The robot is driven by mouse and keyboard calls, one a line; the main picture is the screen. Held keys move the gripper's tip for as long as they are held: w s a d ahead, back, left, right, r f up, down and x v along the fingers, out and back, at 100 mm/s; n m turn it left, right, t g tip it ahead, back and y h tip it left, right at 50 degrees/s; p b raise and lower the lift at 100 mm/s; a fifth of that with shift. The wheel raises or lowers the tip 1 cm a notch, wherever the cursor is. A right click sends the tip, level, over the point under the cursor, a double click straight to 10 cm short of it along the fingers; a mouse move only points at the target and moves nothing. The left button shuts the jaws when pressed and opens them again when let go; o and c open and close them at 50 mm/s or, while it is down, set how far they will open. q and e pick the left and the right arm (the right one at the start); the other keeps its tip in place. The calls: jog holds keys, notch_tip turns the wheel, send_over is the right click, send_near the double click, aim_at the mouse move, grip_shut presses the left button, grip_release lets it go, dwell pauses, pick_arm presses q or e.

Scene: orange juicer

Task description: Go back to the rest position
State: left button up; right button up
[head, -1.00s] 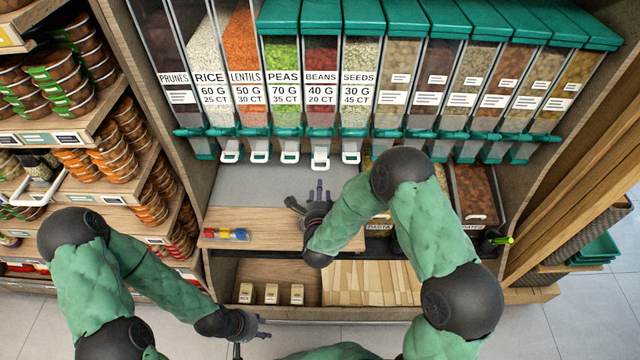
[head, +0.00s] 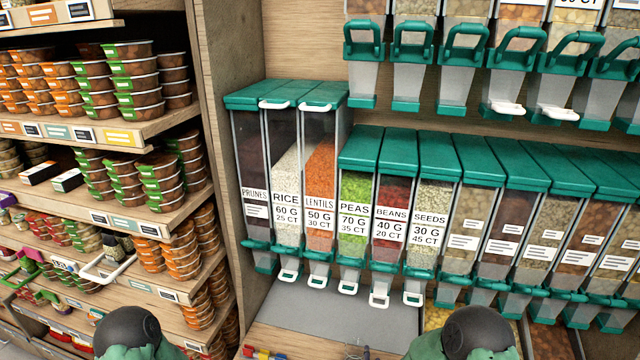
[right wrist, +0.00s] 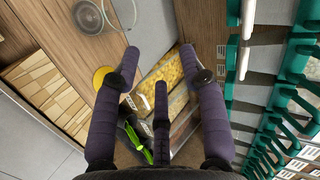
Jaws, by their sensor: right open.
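My right gripper (right wrist: 158,55) shows in the right wrist view with its dark purple fingers spread apart and nothing between them. It hangs over the counter area, with the bins of dry food beyond its fingers. In the head view only dark, rounded joints and green parts of my two arms show at the bottom edge. My left gripper is out of both current views.
Clear dispensers with green lids (head: 400,160) line the back of a grey counter (head: 335,315). A shelf of packed tubs (head: 140,85) stands at left. The right wrist view shows yellow food (right wrist: 168,75), a bright green item (right wrist: 138,142) and green dispenser parts (right wrist: 285,95) close at right.

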jog(key=s+a+f+n+g+y+b, duration=0.1)
jog(key=s+f+n+g+y+b, duration=0.15)
jog(key=s+f+n, duration=0.35)
jog(key=s+a+f+n+g+y+b, duration=0.1)
jog(key=s+a+f+g, duration=0.15)
jog(key=s+f, duration=0.45)
jog(key=s+a+f+n+g+y+b, duration=0.1)
jog(key=s+f+n+g, duration=0.5)
jog(key=s, duration=0.6)
notch_tip(320, 180, down, 2)
jog(key=shift+s+a+f+n+g+y+b, duration=0.15)
jog(key=shift+s+a+n+g+y+b, duration=0.2)
jog(key=shift+n+y+b, duration=0.55)
